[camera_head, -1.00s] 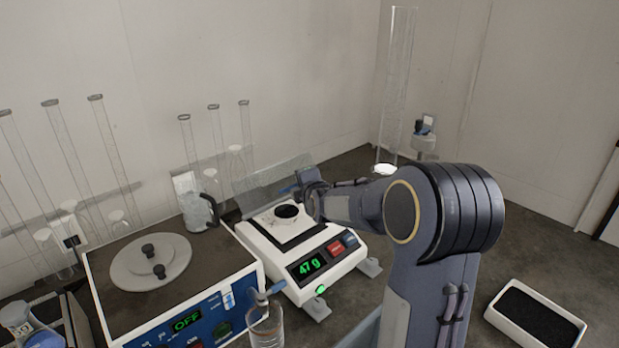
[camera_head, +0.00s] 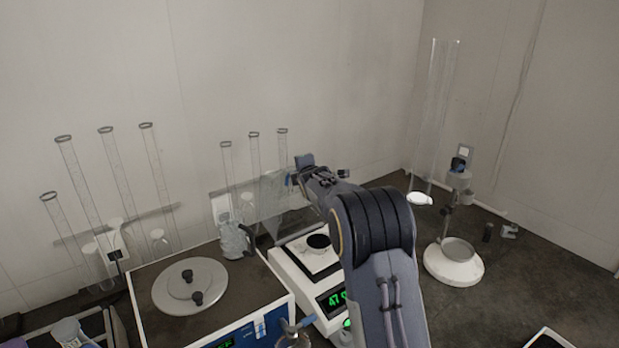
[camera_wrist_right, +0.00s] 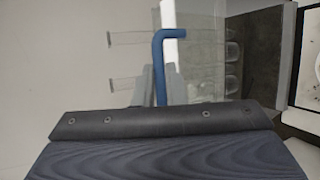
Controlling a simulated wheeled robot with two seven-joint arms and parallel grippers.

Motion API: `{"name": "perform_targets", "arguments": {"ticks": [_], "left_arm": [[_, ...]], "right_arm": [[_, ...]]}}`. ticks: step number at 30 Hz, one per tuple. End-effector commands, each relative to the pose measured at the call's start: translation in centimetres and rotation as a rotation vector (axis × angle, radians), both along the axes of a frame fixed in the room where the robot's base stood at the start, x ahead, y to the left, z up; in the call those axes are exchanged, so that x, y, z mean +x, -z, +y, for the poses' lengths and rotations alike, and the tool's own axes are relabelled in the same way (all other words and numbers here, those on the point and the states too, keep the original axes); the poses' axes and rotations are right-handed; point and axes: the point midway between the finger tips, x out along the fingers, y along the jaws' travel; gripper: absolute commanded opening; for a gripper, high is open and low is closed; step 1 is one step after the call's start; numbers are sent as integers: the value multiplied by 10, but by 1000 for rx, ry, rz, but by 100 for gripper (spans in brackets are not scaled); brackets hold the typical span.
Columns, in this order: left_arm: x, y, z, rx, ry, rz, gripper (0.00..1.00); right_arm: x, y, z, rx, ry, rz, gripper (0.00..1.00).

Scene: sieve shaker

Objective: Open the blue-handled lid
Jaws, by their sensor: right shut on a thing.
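The balance (camera_head: 290,276) stands right of the blue-fronted machine, with a dark round dish (camera_head: 318,241) on its pan. Its clear lid (camera_head: 262,207) is raised at the back of the balance, tilted up, its lower part near the balance's rear edge. The blue handle (camera_wrist_right: 158,62) is a bent bar, upright between my fingers in the right wrist view. My right gripper (camera_head: 303,178) is shut on the handle, above and behind the pan. Part of the lid and the balance's right side are hidden by my right arm. My left gripper is not in view.
The machine (camera_head: 150,280) with a round grey lid is at left. Clear cylinders (camera_head: 165,180) line the back wall.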

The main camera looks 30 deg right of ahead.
Motion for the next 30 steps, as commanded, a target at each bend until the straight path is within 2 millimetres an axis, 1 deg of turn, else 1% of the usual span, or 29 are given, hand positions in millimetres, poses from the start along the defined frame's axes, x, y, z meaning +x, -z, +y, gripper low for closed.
{"name": "perform_targets", "arguments": {"ticks": [1,7,17,18,22,23,30], "left_arm": [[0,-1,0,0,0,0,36],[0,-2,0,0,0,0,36],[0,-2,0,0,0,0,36],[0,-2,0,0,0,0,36],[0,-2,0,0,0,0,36],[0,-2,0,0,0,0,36],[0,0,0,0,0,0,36]], "right_arm": [[4,-8,-1,-7,-1,-16,0],[9,-10,-1,-6,0,-19,0],[9,-12,-2,-6,0,-24,0],[9,-13,-2,-6,0,-24,13],[9,-12,-2,-6,0,-21,30],[9,-11,-2,-6,0,-20,33],[8,-7,0,-3,0,-13,33]]}}
